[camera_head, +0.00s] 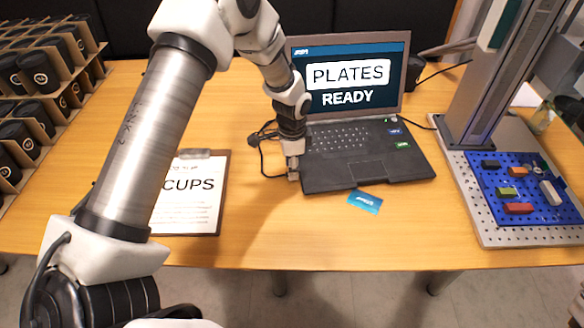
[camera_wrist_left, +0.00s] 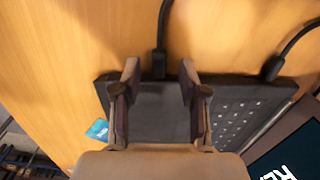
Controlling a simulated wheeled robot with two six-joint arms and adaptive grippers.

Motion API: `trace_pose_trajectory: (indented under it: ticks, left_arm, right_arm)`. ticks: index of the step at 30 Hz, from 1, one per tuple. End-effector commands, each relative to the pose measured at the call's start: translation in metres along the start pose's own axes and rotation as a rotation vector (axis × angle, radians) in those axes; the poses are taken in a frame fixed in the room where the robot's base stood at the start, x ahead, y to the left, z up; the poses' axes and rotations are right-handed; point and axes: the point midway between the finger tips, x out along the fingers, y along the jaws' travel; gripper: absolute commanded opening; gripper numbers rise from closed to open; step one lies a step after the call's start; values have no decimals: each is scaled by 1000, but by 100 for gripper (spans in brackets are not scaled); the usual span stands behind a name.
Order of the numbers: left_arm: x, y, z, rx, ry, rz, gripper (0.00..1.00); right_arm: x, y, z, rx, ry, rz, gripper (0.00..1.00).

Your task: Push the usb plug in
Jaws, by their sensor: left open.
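The black laptop (camera_head: 365,172) is open on the wooden table, its screen reading "PLATES READY". My left gripper (camera_head: 293,172) is at the laptop's left edge, pointing down. In the left wrist view, the left gripper (camera_wrist_left: 159,78) is open, with one finger on each side of a black USB plug (camera_wrist_left: 159,64). The plug meets the laptop's edge (camera_wrist_left: 128,84), and its cable runs away from the laptop. I cannot tell how deep the plug sits or whether a finger touches it. My right gripper is not in view.
A second black plug (camera_wrist_left: 272,67) sits farther along the same edge. A blue card (camera_head: 365,202) lies in front of the laptop. A clipboard (camera_head: 187,222) marked "CUPS" lies left, the laser marker's column (camera_head: 487,75) stands right, and boxes of black cups (camera_head: 30,105) stand far left.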

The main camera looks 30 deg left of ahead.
Motion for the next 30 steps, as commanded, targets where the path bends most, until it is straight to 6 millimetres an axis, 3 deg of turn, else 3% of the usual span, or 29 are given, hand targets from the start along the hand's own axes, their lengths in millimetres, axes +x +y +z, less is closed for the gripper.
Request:
trace_pose_trajectory:
  ticks: [9, 12, 17, 30]
  left_arm:
    - [-79, -1, -2, 1, 3, -4, 43]
    - [-97, -1, -2, 1, 2, -3, 43]
    - [-108, 0, -2, 1, 0, -1, 43]
    - [-108, 0, -2, 1, 0, -1, 43]
  right_arm:
    - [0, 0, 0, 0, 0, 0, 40]
    - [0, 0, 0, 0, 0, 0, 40]
    - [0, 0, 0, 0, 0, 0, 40]
    - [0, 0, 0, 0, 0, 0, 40]
